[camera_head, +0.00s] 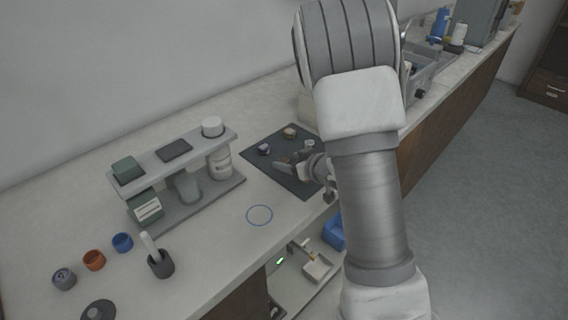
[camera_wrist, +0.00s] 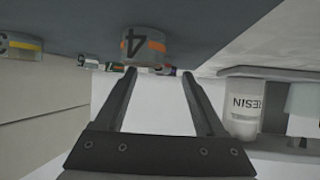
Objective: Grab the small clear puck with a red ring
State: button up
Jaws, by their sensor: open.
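My gripper (camera_head: 284,164) is open and low over the dark mat (camera_head: 290,186) in the head view. In the wrist view its two fingers (camera_wrist: 161,74) are spread with nothing between them. A clear puck with an orange band and a "4" (camera_wrist: 143,46) is just beyond the fingertips, slightly left of centre. A puck with a yellow band and a "3" (camera_wrist: 20,46) is farther left. Small pucks behind them (camera_wrist: 116,66) are partly hidden, one with a reddish-orange band. I cannot tell for sure which has the red ring. The head view shows small pucks on the mat (camera_head: 264,149).
A blue ring outline (camera_head: 259,215) marks the counter. Coloured cups (camera_head: 94,260) stand at the front left.

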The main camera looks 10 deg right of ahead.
jog(key=shift+x, duration=0.9)
grip_shut()
jog(key=shift+r, duration=0.15)
